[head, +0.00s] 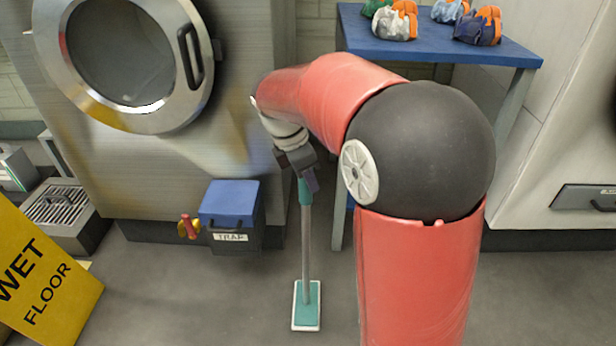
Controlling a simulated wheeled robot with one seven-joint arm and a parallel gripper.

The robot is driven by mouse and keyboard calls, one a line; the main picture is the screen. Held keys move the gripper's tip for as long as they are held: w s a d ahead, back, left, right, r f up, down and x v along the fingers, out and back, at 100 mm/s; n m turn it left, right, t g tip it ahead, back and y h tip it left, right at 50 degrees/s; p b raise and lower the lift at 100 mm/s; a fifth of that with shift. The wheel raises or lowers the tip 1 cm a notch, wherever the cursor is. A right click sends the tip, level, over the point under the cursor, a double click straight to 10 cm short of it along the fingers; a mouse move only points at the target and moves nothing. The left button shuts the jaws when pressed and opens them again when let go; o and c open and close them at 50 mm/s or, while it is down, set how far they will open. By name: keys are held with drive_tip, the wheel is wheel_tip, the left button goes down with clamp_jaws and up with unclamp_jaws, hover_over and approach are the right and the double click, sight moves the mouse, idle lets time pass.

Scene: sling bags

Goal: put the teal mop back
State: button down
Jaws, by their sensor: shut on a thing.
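The teal mop (307,255) is in the middle of the head view. It has a teal grip at the top, a grey shaft and a flat teal head with a white edge. It stands nearly upright, with its head low over the grey floor; I cannot tell whether it touches. My gripper (305,178) is shut on the teal grip near the top of the mop. My red and black arm hides part of the area to the right of the mop. No holder for the mop can be made out with certainty.
A blue-lidded box marked TRAP (230,215) stands left of the mop, before the large machine (150,160). A yellow wet floor sign (40,275) and a grated grey box (62,205) are at left. A blue table (440,50) holds sling bags (395,23) behind my arm.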

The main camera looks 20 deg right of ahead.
drive_tip(key=c, duration=1.1)
unclamp_jaws()
drive_tip(key=shift+c, duration=0.2)
drive_tip(key=p+v, duration=0.3)
drive_tip(key=v, duration=0.8)
drive_tip(key=s+d+f+m+t+y, duration=0.1)
drive_tip(key=s+f+m+t, duration=0.1)
drive_tip(key=s+m, duration=0.7)
drive_tip(key=s+d+f+m+t+y, duration=0.1)
drive_tip(key=s+f+m+t+y, duration=0.1)
drive_tip(key=s+m, duration=0.8)
drive_tip(key=s+f+t, duration=0.1)
drive_tip(key=s, duration=0.2)
drive_tip(key=shift+d, duration=0.35)
